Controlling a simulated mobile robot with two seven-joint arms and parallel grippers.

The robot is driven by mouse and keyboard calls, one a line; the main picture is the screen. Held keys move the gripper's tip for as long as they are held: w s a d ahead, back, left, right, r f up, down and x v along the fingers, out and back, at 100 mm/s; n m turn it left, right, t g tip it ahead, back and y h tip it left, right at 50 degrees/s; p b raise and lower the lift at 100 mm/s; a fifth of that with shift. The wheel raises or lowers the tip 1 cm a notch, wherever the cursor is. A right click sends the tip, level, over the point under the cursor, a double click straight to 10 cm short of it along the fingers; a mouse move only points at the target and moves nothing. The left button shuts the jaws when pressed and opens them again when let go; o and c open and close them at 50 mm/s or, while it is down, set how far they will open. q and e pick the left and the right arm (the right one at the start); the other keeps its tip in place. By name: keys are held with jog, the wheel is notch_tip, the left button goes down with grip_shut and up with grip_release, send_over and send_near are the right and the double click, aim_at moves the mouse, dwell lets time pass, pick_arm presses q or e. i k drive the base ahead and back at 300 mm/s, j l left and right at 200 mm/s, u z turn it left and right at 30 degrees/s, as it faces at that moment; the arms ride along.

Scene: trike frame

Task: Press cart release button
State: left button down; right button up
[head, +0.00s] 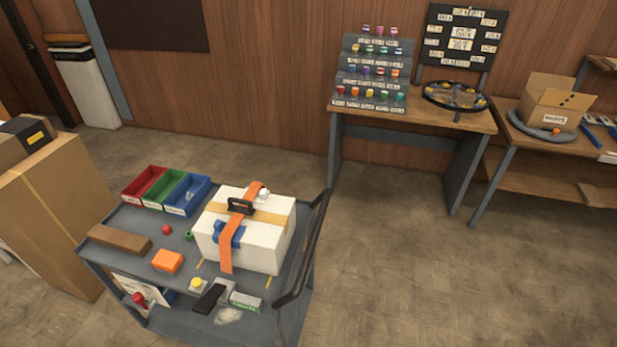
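A grey cart (100,252) stands at the lower left, with a black push handle (303,262) on its right side. A yellow round button (197,283) on a pale base sits near the front edge of the cart's top. A red knob-like button (139,299) shows lower, at the cart's front left. No readable label tells which of these is the release button. Neither of my grippers is in view.
Cardboard boxes (62,215) stand left. Workbenches (415,120) stand behind. Floor (400,280) at right is clear.

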aim_at(195, 283)
jog(key=l+u, duration=0.1)
jog(key=u, duration=0.9)
jog(key=i+z, duration=0.4)
jog(key=i+l+z, duration=0.1)
jog(key=z, duration=0.2)
jog(key=i+l+z, duration=0.1)
jog(key=z, duration=0.2)
jog(key=l+u, duration=0.25)
jog(key=l, duration=0.15)
jog(key=l+u, duration=0.25)
jog(key=l, duration=0.15)
jog(key=u, duration=1.15)
jog(key=i+j+z, duration=0.15)
jog(key=k, duration=0.5)
